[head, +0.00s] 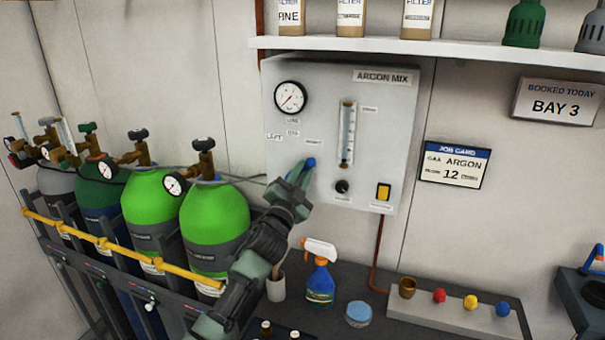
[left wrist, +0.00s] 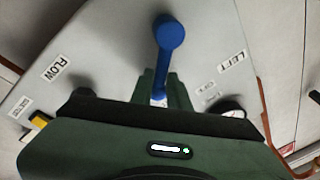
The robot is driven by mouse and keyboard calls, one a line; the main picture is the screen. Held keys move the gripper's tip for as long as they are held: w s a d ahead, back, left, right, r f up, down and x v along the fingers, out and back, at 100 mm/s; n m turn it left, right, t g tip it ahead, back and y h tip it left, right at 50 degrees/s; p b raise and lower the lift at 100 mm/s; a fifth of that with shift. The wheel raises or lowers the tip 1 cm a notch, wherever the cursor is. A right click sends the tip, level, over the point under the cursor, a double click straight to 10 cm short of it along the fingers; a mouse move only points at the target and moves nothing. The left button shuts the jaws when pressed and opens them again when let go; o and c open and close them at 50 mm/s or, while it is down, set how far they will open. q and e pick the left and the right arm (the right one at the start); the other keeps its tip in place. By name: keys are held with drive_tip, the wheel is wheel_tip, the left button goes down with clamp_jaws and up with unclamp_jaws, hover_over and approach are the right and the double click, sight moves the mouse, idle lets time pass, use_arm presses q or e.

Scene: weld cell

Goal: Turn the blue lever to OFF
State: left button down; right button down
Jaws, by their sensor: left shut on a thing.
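The blue lever (head: 310,162) is on the grey "ARGON MIX" panel (head: 390,110), below the round gauge and left of the flow tube. In the left wrist view the lever (left wrist: 167,45) runs from its round hub down between my fingers. My left gripper (head: 298,174) is shut on the lever's free end; it also shows in the left wrist view (left wrist: 159,88). A "LEFT" label (head: 275,137) sits left of the lever. Another small label above the lever is too small to read. My right gripper is not in view.
A black knob (head: 342,186) and a yellow switch (head: 383,191) are on the panel right of the lever. Green gas cylinders (head: 214,215) stand at left behind a yellow rail. A spray bottle (head: 320,275) and a cup (head: 276,288) stand on the bench below. A shelf (head: 420,46) is above.

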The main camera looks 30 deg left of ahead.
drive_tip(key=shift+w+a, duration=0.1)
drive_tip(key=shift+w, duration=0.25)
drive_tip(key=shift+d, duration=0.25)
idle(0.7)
use_arm(q)
drive_tip(key=shift+a+r+n+y, duration=0.1)
drive_tip(key=shift+r+n+y, duration=0.2)
drive_tip(key=shift+n, duration=0.4)
drive_tip(key=shift+s+a+r+n+y, duration=0.1)
drive_tip(key=shift+a+r+n+y, duration=0.1)
drive_tip(key=shift+n, duration=0.4)
drive_tip(key=shift+a+r+n+y, duration=0.1)
drive_tip(key=shift+n+y, duration=0.1)
drive_tip(key=shift+n, duration=0.4)
drive_tip(key=n, duration=0.2)
drive_tip(key=a+n+g+y, duration=0.1)
drive_tip(key=n, duration=0.1)
drive_tip(key=shift+s+a+r, duration=0.15)
drive_tip(key=shift+a+r, duration=0.05)
drive_tip(key=shift+r, duration=0.2)
drive_tip(key=shift+s+a+r+n+g+y+p, duration=0.1)
drive_tip(key=shift+a+n+g+y+p, duration=0.2)
drive_tip(key=shift+n, duration=0.6)
drive_tip(key=shift+s+a+r+n+g+y+p, duration=0.15)
drive_tip(key=shift+a+n+g+y, duration=0.2)
drive_tip(key=shift+n, duration=0.55)
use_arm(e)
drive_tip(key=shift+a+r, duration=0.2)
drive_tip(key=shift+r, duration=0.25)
